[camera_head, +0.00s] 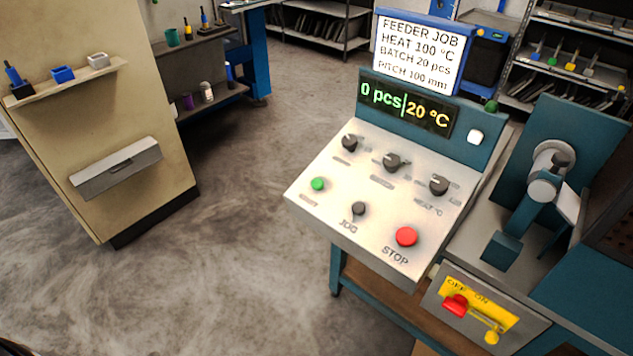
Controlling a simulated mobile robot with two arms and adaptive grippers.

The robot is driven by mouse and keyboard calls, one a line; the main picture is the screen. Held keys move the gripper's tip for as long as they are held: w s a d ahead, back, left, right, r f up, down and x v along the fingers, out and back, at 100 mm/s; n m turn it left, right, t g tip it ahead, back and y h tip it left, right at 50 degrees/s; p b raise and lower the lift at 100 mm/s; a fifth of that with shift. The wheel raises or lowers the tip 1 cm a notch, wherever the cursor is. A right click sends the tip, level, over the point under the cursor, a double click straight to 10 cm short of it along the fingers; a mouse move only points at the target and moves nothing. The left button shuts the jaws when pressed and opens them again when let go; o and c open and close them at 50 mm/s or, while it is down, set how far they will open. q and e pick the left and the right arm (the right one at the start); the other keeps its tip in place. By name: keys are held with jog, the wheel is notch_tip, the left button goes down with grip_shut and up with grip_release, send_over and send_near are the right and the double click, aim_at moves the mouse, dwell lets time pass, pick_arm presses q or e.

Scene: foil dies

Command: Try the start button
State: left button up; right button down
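A tilted pale control panel (330,215) stands right of centre. A small green button (318,184) is at its lower left; the label under it is too blurred to read surely. A red STOP button (406,237) is at the lower right, and a dark JOG switch (358,209) is between them. Three dark knobs sit above, the right one (438,185) labelled HEAT °C. The display (405,105) reads 0 pcs and 20 °C. A white sign (417,52) reads FEEDER JOB, HEAT 100 °C, BATCH 20 pcs, PITCH 100 mm. Neither gripper is in view.
A red OFF/ON switch (456,306) on a yellow plate is below the panel, with a yellow item hanging beside it. A teal machine (570,140) stands right of the panel. A beige cabinet (120,130) stands at left. The floor (235,260) between is clear.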

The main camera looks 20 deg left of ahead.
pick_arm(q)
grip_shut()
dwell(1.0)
